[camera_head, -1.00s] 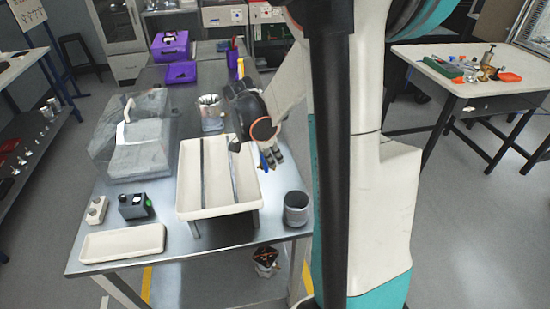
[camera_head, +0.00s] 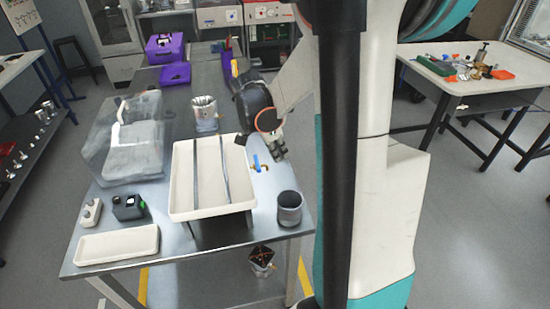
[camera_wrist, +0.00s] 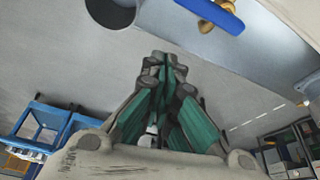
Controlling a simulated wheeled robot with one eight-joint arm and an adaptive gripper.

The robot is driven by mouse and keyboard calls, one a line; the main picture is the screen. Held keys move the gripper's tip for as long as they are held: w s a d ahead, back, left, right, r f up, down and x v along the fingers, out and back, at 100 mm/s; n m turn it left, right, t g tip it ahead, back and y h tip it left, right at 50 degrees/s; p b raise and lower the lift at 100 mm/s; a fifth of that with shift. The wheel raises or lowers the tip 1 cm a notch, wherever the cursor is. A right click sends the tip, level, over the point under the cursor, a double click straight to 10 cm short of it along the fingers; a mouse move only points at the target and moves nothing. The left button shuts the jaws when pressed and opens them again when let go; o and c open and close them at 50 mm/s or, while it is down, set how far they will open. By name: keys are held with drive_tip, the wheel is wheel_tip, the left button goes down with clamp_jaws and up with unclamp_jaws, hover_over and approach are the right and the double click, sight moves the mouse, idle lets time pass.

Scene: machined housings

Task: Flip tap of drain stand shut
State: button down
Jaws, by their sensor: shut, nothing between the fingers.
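The drain stand (camera_head: 183,213) is a white tray with two dark rails, raised on legs on the metal table. Its tap, with a blue lever (camera_head: 256,162) and a brass body (camera_head: 263,169), sits at the tray's right side. In the wrist view the blue lever (camera_wrist: 215,14) lies at the top, with the brass body (camera_wrist: 206,26) just below it. My gripper (camera_head: 281,154) is to the right of the tap, apart from it. In the wrist view my gripper (camera_wrist: 158,60) is shut and empty, its fingertips below and left of the lever.
A metal canister (camera_head: 205,114) stands behind the tray. A shallow white tray (camera_head: 117,244) lies front left. Floor right of the table is open.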

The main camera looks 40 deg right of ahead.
drive_tip(key=p+v, duration=0.1)
drive_tip(key=v, duration=0.7)
drive_tip(key=shift+w+p, duration=0.35)
drive_tip(key=shift+w, duration=0.05)
drive_tip(key=shift+a, duration=0.2)
